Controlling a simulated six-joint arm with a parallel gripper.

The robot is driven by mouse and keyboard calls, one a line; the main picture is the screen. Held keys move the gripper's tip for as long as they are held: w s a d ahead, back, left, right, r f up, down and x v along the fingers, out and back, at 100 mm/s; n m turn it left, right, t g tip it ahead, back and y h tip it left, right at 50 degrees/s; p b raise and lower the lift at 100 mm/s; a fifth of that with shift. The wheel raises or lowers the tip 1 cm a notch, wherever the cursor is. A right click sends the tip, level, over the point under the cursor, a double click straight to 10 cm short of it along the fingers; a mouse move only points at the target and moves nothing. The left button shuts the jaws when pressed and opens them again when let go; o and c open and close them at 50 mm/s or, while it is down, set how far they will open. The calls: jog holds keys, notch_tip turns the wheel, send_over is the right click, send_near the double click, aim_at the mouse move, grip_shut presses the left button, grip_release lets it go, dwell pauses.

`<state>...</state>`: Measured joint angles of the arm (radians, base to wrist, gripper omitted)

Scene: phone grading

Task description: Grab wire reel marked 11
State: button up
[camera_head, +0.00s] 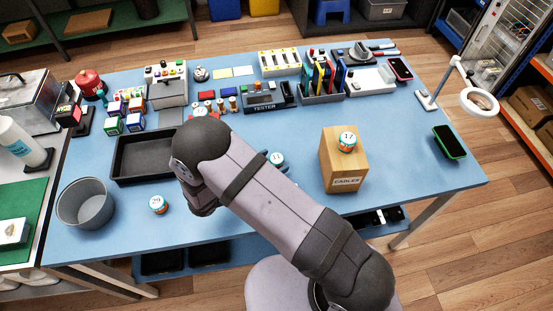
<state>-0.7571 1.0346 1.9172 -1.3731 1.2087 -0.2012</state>
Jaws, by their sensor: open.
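A teal-and-white wire reel (277,159) stands on the blue table just beyond my arm, which partly hides it. Its number looks like 31 or 11; I cannot tell for sure. Another reel (200,110) shows only its top behind my arm's elbow, and its number is hard to read. A reel marked 29 (158,204) stands near the table's front left. A reel marked 17 (347,139) sits on the cardboard box labelled CABLES (343,168). My arm stretches from bottom right to the middle left and hides my gripper.
A black tray (122,177) and a grey bucket (86,208) stand at the left. A tester (264,107), tool holders and small coloured boxes line the back. A green phone (449,142) and a magnifier lamp (479,102) are at the right.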

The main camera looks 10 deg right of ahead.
aim_at(272, 162)
jog(key=shift+p+x, duration=0.5)
jog(key=shift+x, duration=1.2)
jog(key=shift+c, duration=0.4)
jog(key=c, duration=1)
jog(key=shift+c, duration=0.2)
jog(key=shift+r+b, duration=0.9)
jog(key=shift+r, duration=4.1)
